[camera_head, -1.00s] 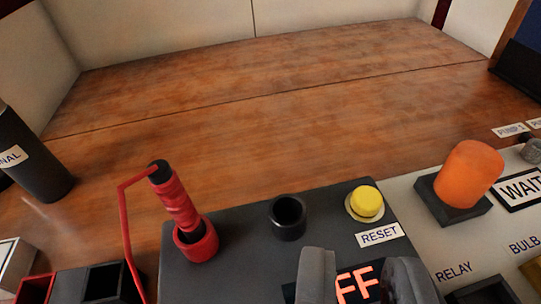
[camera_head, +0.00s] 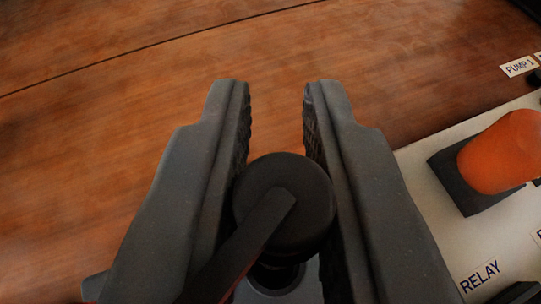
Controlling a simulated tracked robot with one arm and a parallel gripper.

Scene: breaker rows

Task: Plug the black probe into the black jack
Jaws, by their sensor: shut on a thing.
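My gripper (camera_head: 276,120) fills the middle of the head camera view, its two grey fingers on either side of the black probe (camera_head: 290,225). It is shut on the probe, whose round black top faces the camera with a dark lead running to the lower left. A dark round rim (camera_head: 275,278) shows just below the probe's top and may be the black jack. The probe and fingers cover most of that spot, so I cannot tell whether the probe's tip is in the jack, above it or beside it.
An orange knob (camera_head: 500,152) on a dark base stands at the right on a pale panel (camera_head: 425,165). A RELAY label (camera_head: 480,276) is at the lower right and a PUMP 1 label (camera_head: 518,66) at the upper right. The wooden tabletop (camera_head: 130,110) beyond the gripper is bare.

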